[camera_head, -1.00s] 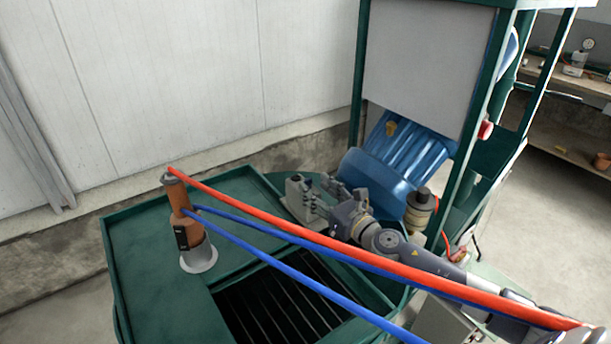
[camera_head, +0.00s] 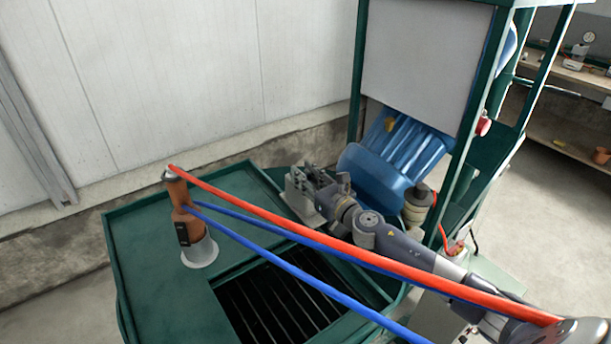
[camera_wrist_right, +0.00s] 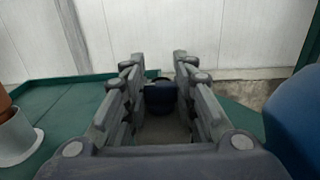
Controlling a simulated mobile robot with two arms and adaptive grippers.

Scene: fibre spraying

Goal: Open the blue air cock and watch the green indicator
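My right gripper (camera_head: 306,180) is over a small grey metal fitting (camera_head: 299,208) on the green machine top. In the right wrist view my right gripper (camera_wrist_right: 165,62) has its two fingers apart, one on each side of a dark blue rounded part (camera_wrist_right: 160,95). This part may be the blue air cock. I cannot tell whether the fingers touch it. In the head view the gripper hides it. I cannot make out a green indicator. My left gripper is not in view.
A slatted opening (camera_head: 275,305) lies below. A large blue ribbed part (camera_head: 392,160) stands close to the right of the gripper.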

